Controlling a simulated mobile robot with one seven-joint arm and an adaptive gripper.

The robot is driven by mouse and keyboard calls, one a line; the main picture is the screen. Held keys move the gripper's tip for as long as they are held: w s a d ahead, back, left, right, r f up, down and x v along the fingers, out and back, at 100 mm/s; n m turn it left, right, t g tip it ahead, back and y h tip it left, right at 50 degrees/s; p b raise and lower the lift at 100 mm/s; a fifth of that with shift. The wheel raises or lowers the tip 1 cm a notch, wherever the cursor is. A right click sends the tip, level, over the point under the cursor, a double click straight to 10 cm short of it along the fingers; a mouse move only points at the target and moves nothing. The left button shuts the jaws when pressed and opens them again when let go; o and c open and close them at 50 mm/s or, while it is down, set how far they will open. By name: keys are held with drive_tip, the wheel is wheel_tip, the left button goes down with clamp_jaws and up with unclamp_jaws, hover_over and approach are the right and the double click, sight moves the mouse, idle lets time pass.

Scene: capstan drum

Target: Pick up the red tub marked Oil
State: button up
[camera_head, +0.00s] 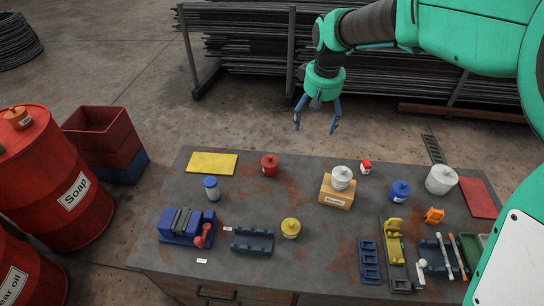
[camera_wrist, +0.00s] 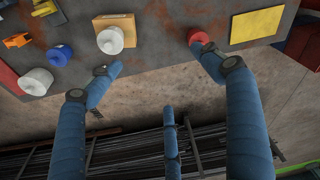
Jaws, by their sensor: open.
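A small red lidded tub (camera_head: 269,165) stands upright on the far part of the dark workbench, right of a yellow sheet. No lettering can be read on it at this size. In the wrist view the red tub (camera_wrist: 198,36) shows at the top, beside the tip of the right-hand blue finger, which overlaps its lower edge in the picture. My gripper (camera_head: 315,128) hangs in the air beyond the bench's far edge, right of the tub and apart from it. Its blue fingers are spread wide with nothing between them; the wrist view shows the gripper (camera_wrist: 156,58) empty too.
The bench (camera_head: 330,225) also holds a white tub on a wooden block (camera_head: 336,193), a blue tub (camera_head: 400,191), a larger white tub (camera_head: 441,180), a yellow tub (camera_head: 290,228) and a blue-white jar (camera_head: 211,188). Metal bars (camera_head: 250,40) are racked behind; red drums (camera_head: 65,180) stand left.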

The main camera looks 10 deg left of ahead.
drive_tip(key=w+a+f+n+g, duration=0.1)
drive_tip(key=w+a+f+n, duration=0.1)
drive_tip(key=w+a+f, duration=0.65)
drive_tip(key=n+g, duration=0.1)
hover_over(270, 155)
wheel_tip(270, 155, down, 14)
drive_tip(key=shift+f+b, duration=0.25)
drive_tip(key=shift+b, duration=0.05)
drive_tip(key=shift+s+d+f, duration=0.1)
wheel_tip(270, 155, down, 8)
drive_tip(key=shift+f+b, duration=0.1)
drive_tip(key=shift+b, duration=0.6)
drive_tip(key=shift+f, duration=0.1)
drive_tip(key=shift+s+f+b, duration=0.15)
drive_tip(key=shift+f+b, duration=0.55)
drive_tip(key=shift+f, duration=1.9)
